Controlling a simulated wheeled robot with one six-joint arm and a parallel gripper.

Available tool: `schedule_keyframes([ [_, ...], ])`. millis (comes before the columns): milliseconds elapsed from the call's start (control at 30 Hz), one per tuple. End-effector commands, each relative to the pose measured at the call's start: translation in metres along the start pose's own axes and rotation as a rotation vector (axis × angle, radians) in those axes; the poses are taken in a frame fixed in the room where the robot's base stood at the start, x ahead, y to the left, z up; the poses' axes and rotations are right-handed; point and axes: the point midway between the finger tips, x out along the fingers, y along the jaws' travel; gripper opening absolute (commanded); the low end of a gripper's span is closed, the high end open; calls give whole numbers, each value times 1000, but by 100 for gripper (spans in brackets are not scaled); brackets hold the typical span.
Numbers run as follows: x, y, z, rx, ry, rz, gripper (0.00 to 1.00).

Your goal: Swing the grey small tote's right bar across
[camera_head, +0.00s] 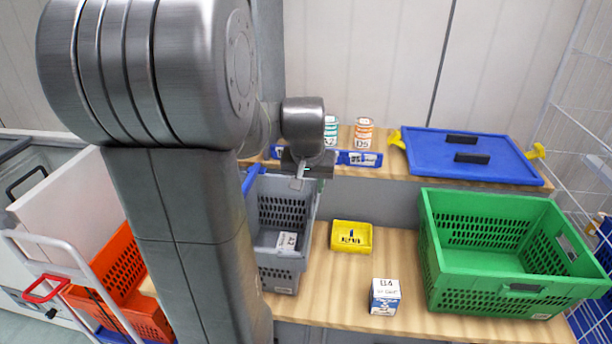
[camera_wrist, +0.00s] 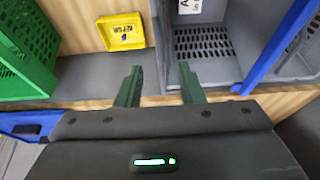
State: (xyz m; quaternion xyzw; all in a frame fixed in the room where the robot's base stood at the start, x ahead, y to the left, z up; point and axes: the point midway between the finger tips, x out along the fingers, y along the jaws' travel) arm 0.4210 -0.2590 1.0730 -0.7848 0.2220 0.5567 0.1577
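The grey small tote (camera_head: 275,268) stands on the wooden bench, open at the top, with a white labelled item (camera_head: 287,241) inside. A blue bar (camera_head: 250,178) runs along its left rim; in the wrist view the bar (camera_wrist: 283,45) is at the right. I cannot make out a separate bar on the right rim. My gripper (camera_head: 298,183) is over the tote's far right corner. In the wrist view my gripper (camera_wrist: 160,67) has its two fingers apart with nothing held between them. The tote's wall edge shows between and beyond the fingers; contact is unclear.
A yellow bin (camera_head: 351,237) and a small box (camera_head: 384,297) stand right of the tote. A green crate (camera_head: 495,300) is farther right. Cans (camera_head: 363,134) and a blue lid (camera_head: 470,150) are on the raised back shelf. An orange tote (camera_head: 120,270) is at the left.

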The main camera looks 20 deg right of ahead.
Motion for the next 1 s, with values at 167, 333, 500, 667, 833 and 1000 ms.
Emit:
schedule_keyframes([
  [167,20,0,2,-1,-1,0,35],
  [333,43,0,2,-1,-1,0,35],
  [500,61,0,2,-1,-1,0,35],
  [667,67,0,1,-1,-1,0,35],
  [833,66,0,1,-1,0,0,35],
  [1000,66,0,1,-2,0,0,14],
])
